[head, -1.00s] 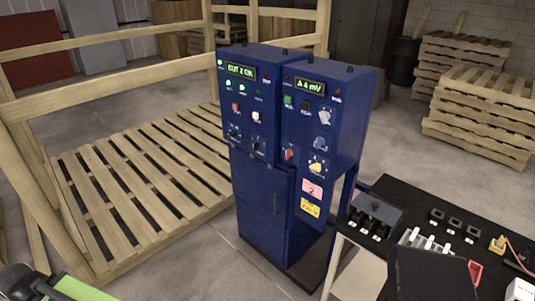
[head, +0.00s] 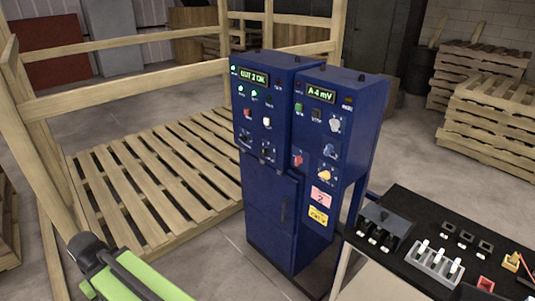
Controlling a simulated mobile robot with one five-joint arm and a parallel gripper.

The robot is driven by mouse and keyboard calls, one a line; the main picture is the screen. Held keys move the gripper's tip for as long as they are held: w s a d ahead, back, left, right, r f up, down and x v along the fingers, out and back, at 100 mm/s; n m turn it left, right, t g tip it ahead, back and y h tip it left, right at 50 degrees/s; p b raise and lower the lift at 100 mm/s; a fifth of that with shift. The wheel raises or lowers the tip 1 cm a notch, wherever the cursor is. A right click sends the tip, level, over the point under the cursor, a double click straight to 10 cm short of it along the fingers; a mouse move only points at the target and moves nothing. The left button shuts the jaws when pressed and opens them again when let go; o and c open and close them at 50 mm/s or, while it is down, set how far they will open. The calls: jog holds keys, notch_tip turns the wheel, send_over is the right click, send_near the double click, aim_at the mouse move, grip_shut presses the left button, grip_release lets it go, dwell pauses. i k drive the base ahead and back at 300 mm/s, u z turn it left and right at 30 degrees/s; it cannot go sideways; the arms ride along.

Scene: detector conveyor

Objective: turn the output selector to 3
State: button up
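A blue two-part cabinet (head: 268,190) stands in the middle of the head view. The left part has a green-lit display (head: 253,77) that seems to read "OUT 2 OK". Below it are lit green lamps, a red and a white button, and two dark knobs (head: 246,141) (head: 268,153). The right part has a display (head: 320,95) reading about "A 4 mV", buttons, a white knob (head: 336,125), a blue-grey knob (head: 330,150) and a yellow knob (head: 325,174). The labels are too small to tell which knob is the output selector. My green arm shows at the lower left; my gripper is out of view.
A black-topped table (head: 420,222) with switch blocks and small parts stands close to the cabinet's right. A wooden slatted platform with rails (head: 160,180) lies at the left. Stacked pallets (head: 495,120) stand at the back right. Some grey floor is free between them.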

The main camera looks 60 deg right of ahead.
aim_at(266, 152)
jog(key=z, duration=0.1)
jog(key=i, duration=1)
jog(key=u, duration=0.05)
